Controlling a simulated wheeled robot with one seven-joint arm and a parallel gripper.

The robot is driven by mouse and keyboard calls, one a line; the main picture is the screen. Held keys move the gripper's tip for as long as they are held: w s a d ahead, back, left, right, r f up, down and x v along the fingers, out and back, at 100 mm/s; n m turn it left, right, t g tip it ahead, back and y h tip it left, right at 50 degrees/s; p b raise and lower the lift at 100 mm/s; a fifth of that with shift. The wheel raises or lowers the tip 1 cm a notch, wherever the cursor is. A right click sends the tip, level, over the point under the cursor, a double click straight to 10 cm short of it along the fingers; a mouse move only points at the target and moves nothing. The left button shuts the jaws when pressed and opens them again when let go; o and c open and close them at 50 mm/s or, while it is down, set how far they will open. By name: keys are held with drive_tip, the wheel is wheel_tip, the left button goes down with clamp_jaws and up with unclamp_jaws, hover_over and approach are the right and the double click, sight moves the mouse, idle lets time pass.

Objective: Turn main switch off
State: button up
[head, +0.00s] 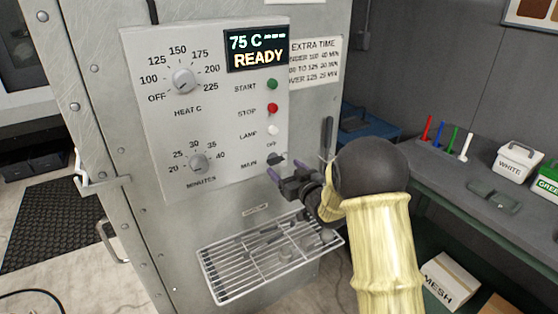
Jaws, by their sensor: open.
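The control panel (140,95) is on the front of a grey metal cabinet. The main switch (275,160) is a small dark knob at the panel's lower right, beside the MAIN label, with a small label above it that appears to read OFF. My gripper (284,170) is open, with its fingertips just below and right of the switch. It partly covers that area, and I cannot tell whether it touches the switch or which way the switch points. The display (257,50) reads 75 C READY.
The heat dial (184,81), minutes dial (198,163), green start button (272,85), red stop button (273,109) and white lamp button (272,130) share the panel. A wire rack (235,262) juts out below. A bench with a white container (516,161) stands right.

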sight(278, 162)
drive_tip(key=x, duration=0.3)
drive_tip(key=shift+w+a+p, duration=0.25)
drive_tip(key=shift+w+p, duration=0.05)
drive_tip(key=shift+p, duration=0.05)
drive_tip(key=shift+w+a, duration=0.1)
drive_tip(key=shift+w, duration=0.25)
drive_tip(key=shift+a, duration=0.1)
drive_tip(key=c, duration=1)
